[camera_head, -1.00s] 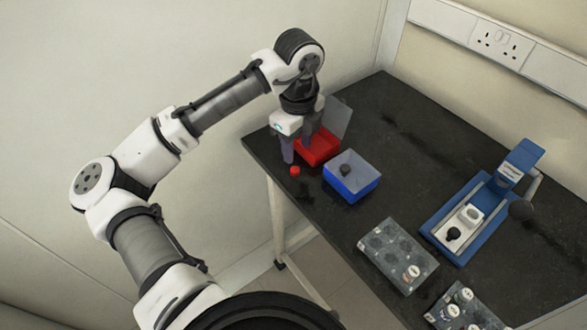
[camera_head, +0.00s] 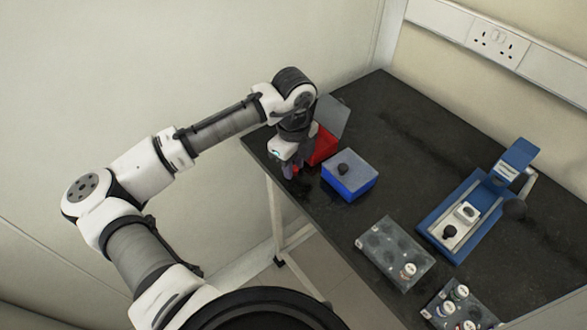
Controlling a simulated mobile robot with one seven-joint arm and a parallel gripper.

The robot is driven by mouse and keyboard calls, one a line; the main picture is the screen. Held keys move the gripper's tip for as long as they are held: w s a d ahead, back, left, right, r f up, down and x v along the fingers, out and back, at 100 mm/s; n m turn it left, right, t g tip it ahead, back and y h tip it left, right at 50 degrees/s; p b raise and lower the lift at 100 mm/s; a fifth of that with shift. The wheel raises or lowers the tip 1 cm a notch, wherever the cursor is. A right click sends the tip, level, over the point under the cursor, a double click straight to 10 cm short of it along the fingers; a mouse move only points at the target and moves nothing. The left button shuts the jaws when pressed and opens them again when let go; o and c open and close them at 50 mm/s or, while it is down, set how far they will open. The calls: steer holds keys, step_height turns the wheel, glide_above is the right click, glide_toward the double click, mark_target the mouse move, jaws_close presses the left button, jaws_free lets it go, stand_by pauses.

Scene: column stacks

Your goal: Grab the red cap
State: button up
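The small red cap (camera_head: 295,170) is near the left edge of the black table, in front of the red box. Only a small part of it shows, because my gripper (camera_head: 293,172) is right at it. The dark fingers reach down on both sides of the cap or just beside it. I cannot tell whether they touch the cap or are closed on it.
A red box (camera_head: 323,146) with a raised grey lid stands just behind my gripper. A blue box (camera_head: 350,184) with a black knob is to the right. Grey racks (camera_head: 377,255) and a blue device (camera_head: 443,225) stand further right.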

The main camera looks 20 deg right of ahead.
jaws_close()
steer(key=shift+r, duration=0.15)
